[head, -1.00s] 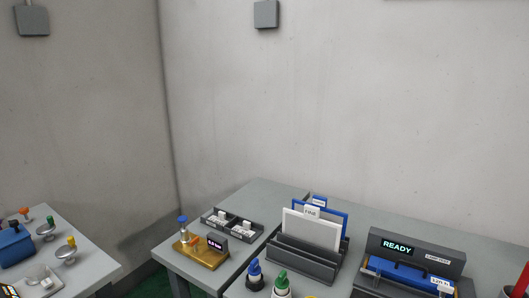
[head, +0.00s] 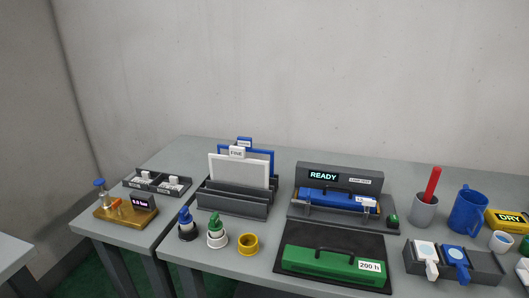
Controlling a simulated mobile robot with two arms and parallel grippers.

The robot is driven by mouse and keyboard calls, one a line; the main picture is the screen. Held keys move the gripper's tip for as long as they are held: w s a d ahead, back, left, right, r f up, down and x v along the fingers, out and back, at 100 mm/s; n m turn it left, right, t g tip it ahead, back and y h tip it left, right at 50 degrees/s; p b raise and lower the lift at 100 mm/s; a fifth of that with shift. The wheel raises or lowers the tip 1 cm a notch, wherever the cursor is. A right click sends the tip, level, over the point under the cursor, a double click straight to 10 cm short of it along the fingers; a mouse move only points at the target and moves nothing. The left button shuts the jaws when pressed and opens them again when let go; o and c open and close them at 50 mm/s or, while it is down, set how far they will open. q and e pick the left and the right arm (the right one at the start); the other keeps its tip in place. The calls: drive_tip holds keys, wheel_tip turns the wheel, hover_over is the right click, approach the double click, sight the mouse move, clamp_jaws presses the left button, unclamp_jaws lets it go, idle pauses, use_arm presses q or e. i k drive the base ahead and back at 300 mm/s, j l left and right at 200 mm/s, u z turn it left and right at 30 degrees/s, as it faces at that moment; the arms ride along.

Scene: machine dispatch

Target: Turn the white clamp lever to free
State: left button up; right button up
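No lever is clearly marked as a clamp lever. A white piece with a handle-like tab (head: 430,269) sits in a dark holder (head: 487,263) at the right, beside a similar blue piece (head: 457,262); I cannot tell whether it is the lever. A dark dock (head: 340,173) with a READY display holds a blue cartridge (head: 325,196). Small pale clip-like parts show at the cartridge's front, too small to read as free or clamped. Neither of my grippers is in view.
A green cartridge (head: 330,264) labelled 200 h lies on a black mat before the dock. A file rack (head: 232,202), small bottles (head: 216,235), a yellow ring (head: 248,244), a grey cup (head: 424,212) and a blue mug (head: 467,212) stand about. A brass fixture (head: 124,213) is at left.

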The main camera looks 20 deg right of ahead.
sight(366, 203)
drive_tip(key=z, duration=1.25)
